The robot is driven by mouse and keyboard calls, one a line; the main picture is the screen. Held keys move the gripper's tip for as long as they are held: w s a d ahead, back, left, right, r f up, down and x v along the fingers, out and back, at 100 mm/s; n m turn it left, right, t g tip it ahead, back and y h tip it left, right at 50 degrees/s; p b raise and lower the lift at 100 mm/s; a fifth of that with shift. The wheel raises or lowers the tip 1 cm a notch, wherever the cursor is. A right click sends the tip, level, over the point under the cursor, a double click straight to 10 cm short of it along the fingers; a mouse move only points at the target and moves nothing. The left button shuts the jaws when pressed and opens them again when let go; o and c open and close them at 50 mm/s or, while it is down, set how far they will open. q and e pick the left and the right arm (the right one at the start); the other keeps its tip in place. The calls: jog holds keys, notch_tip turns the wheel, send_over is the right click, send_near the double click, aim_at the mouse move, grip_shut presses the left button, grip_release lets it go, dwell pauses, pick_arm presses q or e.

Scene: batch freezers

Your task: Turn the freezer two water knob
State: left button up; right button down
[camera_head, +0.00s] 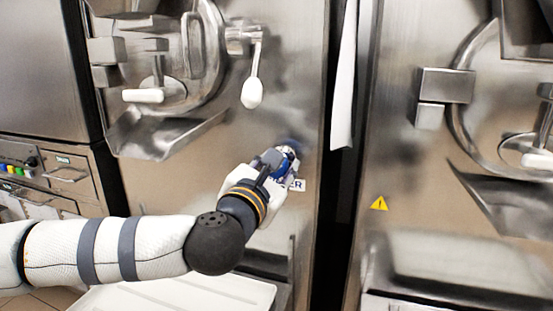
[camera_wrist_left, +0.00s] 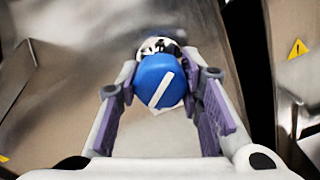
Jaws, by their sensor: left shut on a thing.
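The blue water knob (camera_wrist_left: 155,80) with a white line across its face shows between my left gripper's fingers in the left wrist view. The white line is slanted, from lower left to upper right. My left gripper (camera_wrist_left: 160,90) is shut on the knob, with a finger on each side of it. In the head view my left gripper (camera_head: 285,158) is at the front panel of the middle freezer (camera_head: 300,70), and it hides most of the knob. A label partly shows beside the gripper. My right gripper is not in view.
Above the gripper, a lever with a white handle (camera_head: 252,93) hangs from the freezer door. A metal chute (camera_head: 160,135) juts out at left. A white tray (camera_head: 180,296) lies below my arm. Another freezer (camera_head: 410,160) with a yellow warning sticker (camera_head: 379,203) stands at right, across a dark gap.

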pick_arm(q)
jog(key=m+p, duration=0.1)
jog(key=m, duration=0.1)
jog(key=m+p, duration=0.1)
jog(key=m, duration=0.1)
jog(key=shift+r, duration=0.3)
jog(key=shift+f+m+p, duration=0.15)
jog(key=shift+m+p, duration=0.55)
jog(key=shift+m, duration=0.7)
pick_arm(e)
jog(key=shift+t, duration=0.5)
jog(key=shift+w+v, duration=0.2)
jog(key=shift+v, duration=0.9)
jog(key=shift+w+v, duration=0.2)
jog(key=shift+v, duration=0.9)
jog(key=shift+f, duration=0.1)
pick_arm(q)
jog(key=shift+a, duration=0.1)
jog(key=o, duration=1.2)
jog(key=shift+c, duration=0.2)
jog(key=shift+f, duration=0.1)
jog(key=v, duration=1.2)
